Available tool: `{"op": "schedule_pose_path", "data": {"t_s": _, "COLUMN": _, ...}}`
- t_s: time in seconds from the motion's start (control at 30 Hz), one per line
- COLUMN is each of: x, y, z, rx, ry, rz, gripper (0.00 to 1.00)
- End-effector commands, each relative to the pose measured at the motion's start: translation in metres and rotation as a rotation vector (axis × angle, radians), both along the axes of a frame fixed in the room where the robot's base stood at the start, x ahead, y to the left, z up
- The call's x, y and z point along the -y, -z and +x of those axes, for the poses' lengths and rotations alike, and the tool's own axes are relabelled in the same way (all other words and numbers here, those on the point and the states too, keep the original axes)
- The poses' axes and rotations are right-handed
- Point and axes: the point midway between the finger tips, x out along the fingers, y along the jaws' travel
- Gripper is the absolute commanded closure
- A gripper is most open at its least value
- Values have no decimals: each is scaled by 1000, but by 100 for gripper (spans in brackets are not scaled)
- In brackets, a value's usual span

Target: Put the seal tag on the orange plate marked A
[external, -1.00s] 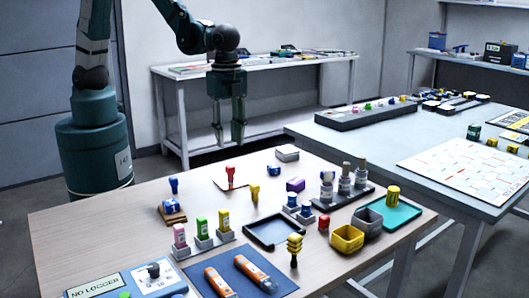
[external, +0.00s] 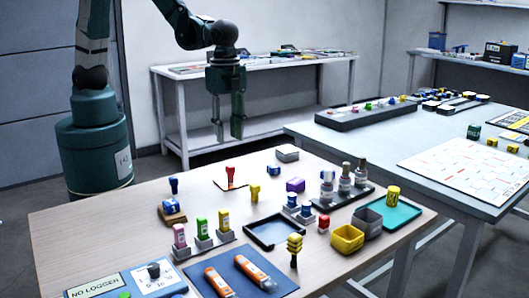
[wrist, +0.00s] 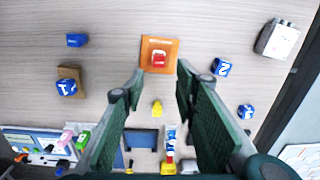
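An orange square plate (wrist: 147,66) lies on the wooden table in the wrist view, and a small red piece (wrist: 159,59) is on it. In the external view the red piece (external: 230,174) stands upright on the plate. I cannot read a letter on the plate, nor tell for certain which piece is the seal tag. My gripper (external: 228,134) hangs pointing down, high above the back of the table. Its two fingers are apart with nothing between them, as the wrist view also shows (wrist: 160,80).
A yellow piece (external: 255,192), a blue piece on a brown block (external: 172,206), a purple block (external: 295,185) and a white box (external: 287,153) surround the plate. Trays, bins (external: 347,238) and bottles (external: 345,180) stand nearer the front and right. Bare table lies left of the plate.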

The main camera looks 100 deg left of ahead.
Motion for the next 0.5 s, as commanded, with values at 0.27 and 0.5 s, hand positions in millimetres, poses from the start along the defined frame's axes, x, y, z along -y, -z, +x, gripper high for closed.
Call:
{"op": "schedule_pose_path", "data": {"t_s": 0.27, "x": -20, "y": -31, "z": -11, "rx": 51, "ry": -67, "rz": -16, "gripper": 71}}
{"op": "schedule_pose_path", "data": {"t_s": 0.5, "x": -42, "y": -65, "z": -26, "rx": 114, "ry": -151, "rz": -37, "gripper": 71}}
